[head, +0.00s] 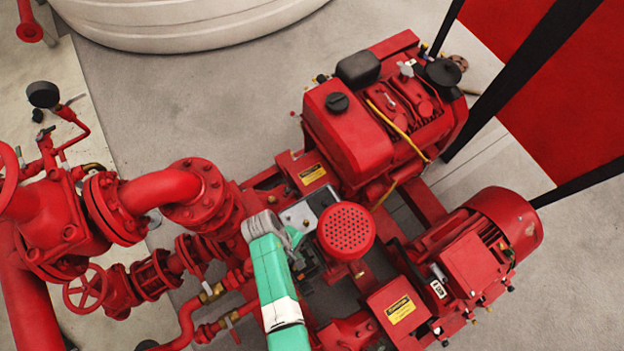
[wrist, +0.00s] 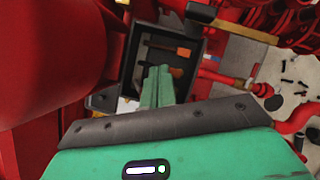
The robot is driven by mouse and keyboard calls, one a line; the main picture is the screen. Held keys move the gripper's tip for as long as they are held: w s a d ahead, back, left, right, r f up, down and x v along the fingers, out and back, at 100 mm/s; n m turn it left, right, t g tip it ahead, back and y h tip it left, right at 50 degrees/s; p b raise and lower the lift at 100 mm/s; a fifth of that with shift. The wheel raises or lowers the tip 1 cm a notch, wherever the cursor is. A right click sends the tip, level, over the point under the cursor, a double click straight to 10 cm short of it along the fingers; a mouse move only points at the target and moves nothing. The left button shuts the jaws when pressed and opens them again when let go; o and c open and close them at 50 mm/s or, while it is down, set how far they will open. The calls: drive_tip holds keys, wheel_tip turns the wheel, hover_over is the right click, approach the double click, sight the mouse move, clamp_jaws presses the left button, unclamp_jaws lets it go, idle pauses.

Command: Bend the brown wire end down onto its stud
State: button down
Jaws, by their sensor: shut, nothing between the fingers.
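My gripper (wrist: 157,74) points into an open dark-walled box (wrist: 131,62) in the wrist view. Its green fingers are together, with nothing seen between them. The stud is not clear. In the head view, my arm covers much of the box area, and the fingertips are hidden.
A large red surface (wrist: 50,60) stands close on the left in the wrist view. In the head view, a red perforated round cover (head: 346,231) stands right beside my wrist. The red engine (head: 375,115), motor (head: 480,260) and pipework (head: 160,190) surround the area.

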drive_tip(key=shift+s, duration=0.1)
drive_tip(key=v, duration=0.7)
drive_tip(key=shift+r+p, duration=0.35)
drive_tip(key=shift+p, duration=0.05)
